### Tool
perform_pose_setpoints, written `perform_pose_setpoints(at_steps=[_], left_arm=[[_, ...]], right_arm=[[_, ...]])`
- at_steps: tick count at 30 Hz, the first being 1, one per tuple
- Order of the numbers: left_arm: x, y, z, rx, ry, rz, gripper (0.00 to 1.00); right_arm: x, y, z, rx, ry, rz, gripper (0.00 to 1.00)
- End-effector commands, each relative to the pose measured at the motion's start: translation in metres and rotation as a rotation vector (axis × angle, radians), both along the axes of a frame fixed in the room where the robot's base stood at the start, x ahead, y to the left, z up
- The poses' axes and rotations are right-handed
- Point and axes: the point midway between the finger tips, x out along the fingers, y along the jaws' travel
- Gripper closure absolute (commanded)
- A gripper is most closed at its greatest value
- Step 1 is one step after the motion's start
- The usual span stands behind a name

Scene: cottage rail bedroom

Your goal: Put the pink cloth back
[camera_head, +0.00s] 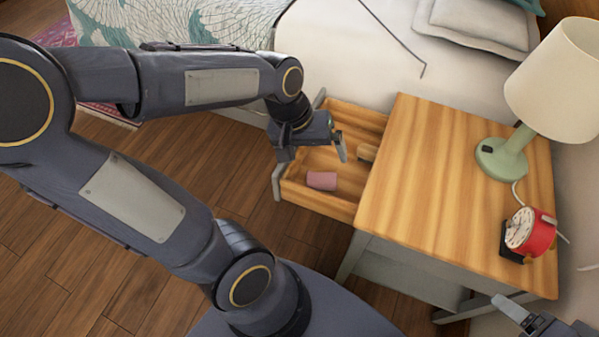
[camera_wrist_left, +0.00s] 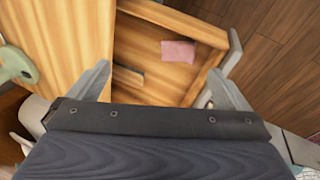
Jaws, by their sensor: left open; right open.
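The pink cloth (camera_head: 321,181) is a small folded or rolled piece lying on the floor of the open wooden drawer (camera_head: 318,200). It also shows in the left wrist view (camera_wrist_left: 179,51), near the drawer's far side. My left gripper (camera_head: 312,152) is over the drawer, behind the cloth in the head view. Its fingers are spread with nothing between them, and it is apart from the cloth. The left wrist view shows both fingers (camera_wrist_left: 163,84) apart. My right gripper (camera_head: 515,312) shows only partly at the bottom right corner, open and away from the drawer.
The nightstand (camera_head: 430,200) carries a green lamp (camera_head: 502,158) and a red alarm clock (camera_head: 530,232) on its right side. Its left top is clear. A small wooden piece (camera_head: 367,152) shows at the drawer's right. The bed (camera_head: 345,55) stands behind.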

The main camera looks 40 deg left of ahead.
Motion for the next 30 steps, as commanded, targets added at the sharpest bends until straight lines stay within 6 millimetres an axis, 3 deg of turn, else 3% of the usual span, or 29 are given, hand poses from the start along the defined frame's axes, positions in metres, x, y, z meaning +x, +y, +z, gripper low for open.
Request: perform_pose_setpoints(at_steps=[3, 10, 24, 26, 30], left_arm=[[-0.040, -0.008, 0.025, -0.033, -0.145, -0.084, 0.01], [-0.084, -0.023, 0.039, -0.010, -0.326, -0.209, 0.01], [-0.092, -0.027, 0.042, 0.002, -0.362, -0.239, 0.01], [-0.092, -0.027, 0.048, 0.002, -0.362, -0.239, 0.01], [-0.092, -0.027, 0.078, 0.002, -0.362, -0.238, 0.01]], right_arm=[[0.000, 0.000, 0.000, 0.000, 0.000, 0.000, 0.30], [0.000, 0.000, 0.000, 0.000, 0.000, 0.000, 0.30], [0.000, 0.000, 0.002, 0.000, 0.000, 0.000, 0.30], [0.000, 0.000, 0.008, 0.000, 0.000, 0.000, 0.30], [0.000, 0.000, 0.038, 0.000, 0.000, 0.000, 0.30]])
